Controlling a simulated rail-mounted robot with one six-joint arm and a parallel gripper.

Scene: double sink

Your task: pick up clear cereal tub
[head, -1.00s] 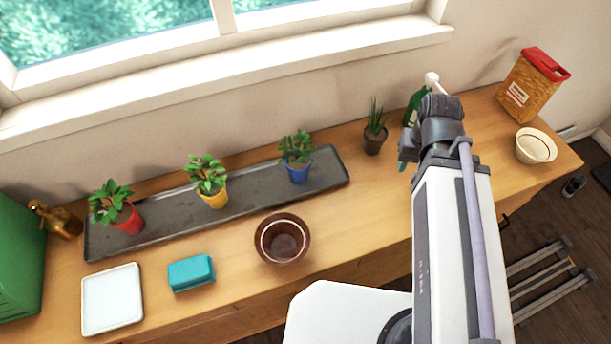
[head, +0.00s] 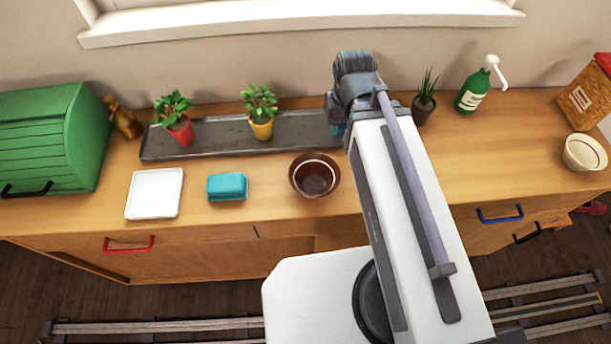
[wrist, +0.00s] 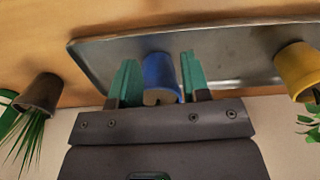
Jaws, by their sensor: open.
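The clear cereal tub (head: 583,100), with a red lid and tan cereal inside, stands at the far right of the counter against the wall. The head view's right edge cuts it off, and it is not in the wrist view. My gripper (wrist: 160,75) is open and empty, far to the left of the tub. Its teal fingers point over the grey tray, with the blue pot (wrist: 160,72) showing between them in the picture. In the head view my arm mostly hides the fingers and the blue pot.
A cream bowl (head: 584,152) stands in front of the tub. The green pump bottle (head: 471,97) and dark plant pot (head: 423,109) stand between arm and tub. A brown bowl (head: 314,175) is left of my arm. The front right counter is clear.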

